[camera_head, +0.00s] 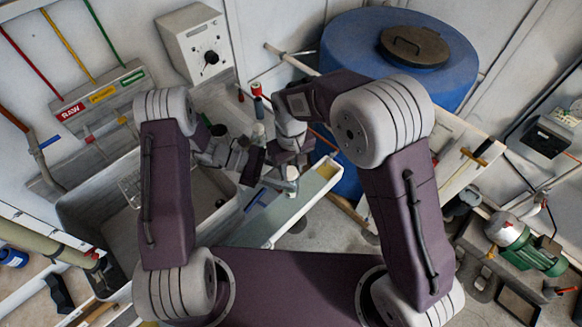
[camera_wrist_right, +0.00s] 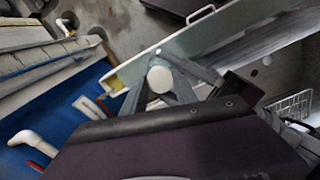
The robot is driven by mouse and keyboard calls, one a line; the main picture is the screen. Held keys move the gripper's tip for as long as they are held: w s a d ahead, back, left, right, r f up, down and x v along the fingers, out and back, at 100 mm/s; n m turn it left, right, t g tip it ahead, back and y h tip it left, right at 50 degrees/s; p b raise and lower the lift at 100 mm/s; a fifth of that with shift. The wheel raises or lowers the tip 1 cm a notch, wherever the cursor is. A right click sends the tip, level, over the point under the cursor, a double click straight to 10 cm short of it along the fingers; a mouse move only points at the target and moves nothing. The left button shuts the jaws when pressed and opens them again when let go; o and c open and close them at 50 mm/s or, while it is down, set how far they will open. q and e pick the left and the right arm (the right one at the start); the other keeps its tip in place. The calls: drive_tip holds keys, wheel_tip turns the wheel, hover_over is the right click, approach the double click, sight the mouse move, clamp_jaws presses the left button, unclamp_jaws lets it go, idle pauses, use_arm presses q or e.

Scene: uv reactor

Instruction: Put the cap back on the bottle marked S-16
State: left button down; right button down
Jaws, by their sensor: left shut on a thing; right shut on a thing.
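A small white, round-topped thing (camera_wrist_right: 160,79) sits between grey fingers in the right wrist view. I cannot tell whether it is the cap or the top of a bottle. In the head view a small pale thing (camera_head: 292,173) shows just under my right gripper (camera_head: 290,165), which is shut on it. My left gripper (camera_head: 262,163) comes in from the left, close beside the right one. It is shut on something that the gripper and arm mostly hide. No S-16 marking is readable in either view.
A long pale bench or tray (camera_head: 308,203) lies beneath the grippers. A grey basin (camera_head: 95,215) is at the left. A blue drum with a dark lid (camera_head: 415,45) stands behind my right arm. A white control box (camera_head: 197,42) is on the back wall. A green motor (camera_head: 535,250) is at the right.

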drive_tip(key=c, duration=0.9)
unclamp_jaws()
wheel_tip(320, 180, up, 12)
drive_tip(key=shift+r, duration=0.1)
